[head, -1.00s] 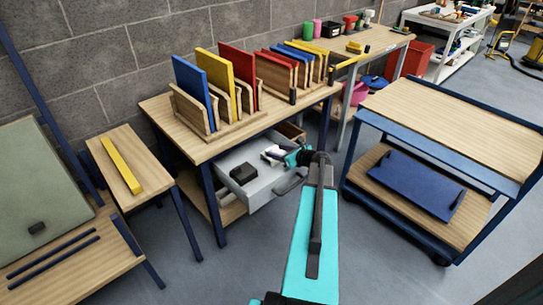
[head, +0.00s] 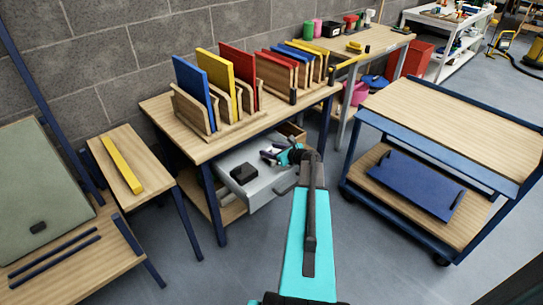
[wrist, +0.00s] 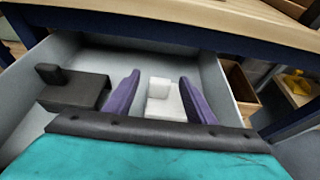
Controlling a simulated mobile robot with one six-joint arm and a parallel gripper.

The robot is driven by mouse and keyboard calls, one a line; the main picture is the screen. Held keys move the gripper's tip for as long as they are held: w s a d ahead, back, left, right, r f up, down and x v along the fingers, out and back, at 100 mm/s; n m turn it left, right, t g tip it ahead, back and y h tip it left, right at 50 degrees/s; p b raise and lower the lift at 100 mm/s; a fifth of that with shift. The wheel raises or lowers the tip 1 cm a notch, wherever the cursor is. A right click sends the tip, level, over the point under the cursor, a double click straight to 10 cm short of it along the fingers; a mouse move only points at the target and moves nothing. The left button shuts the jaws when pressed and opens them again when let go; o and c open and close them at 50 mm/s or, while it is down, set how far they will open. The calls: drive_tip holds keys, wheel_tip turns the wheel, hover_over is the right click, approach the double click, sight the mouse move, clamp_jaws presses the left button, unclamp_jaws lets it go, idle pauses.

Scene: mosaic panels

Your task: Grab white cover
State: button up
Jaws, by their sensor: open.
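The white cover (wrist: 160,105) lies in the open grey drawer (wrist: 215,82), seen in the wrist view as a small white block with a flat white part in front. My gripper (wrist: 160,84) is open, with one purple finger on each side of the white cover. A gap shows between each finger and the raised white block, and I cannot tell whether they touch the lower part. In the head view my gripper (head: 268,154) is over the drawer (head: 262,187) and hides the cover there.
A black block-like object (wrist: 75,92) lies in the drawer just left of my gripper. The table edge (wrist: 180,32) runs above the drawer. Colored panels stand in wooden racks on the tabletop (head: 215,148). A blue-framed cart (head: 440,125) stands on the right.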

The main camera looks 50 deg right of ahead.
drive_tip(key=shift+c, duration=0.4)
clamp_jaws()
drive_tip(key=shift+r, duration=0.15)
wheel_tip(320, 180, up, 28)
idle(0.8)
idle(0.5)
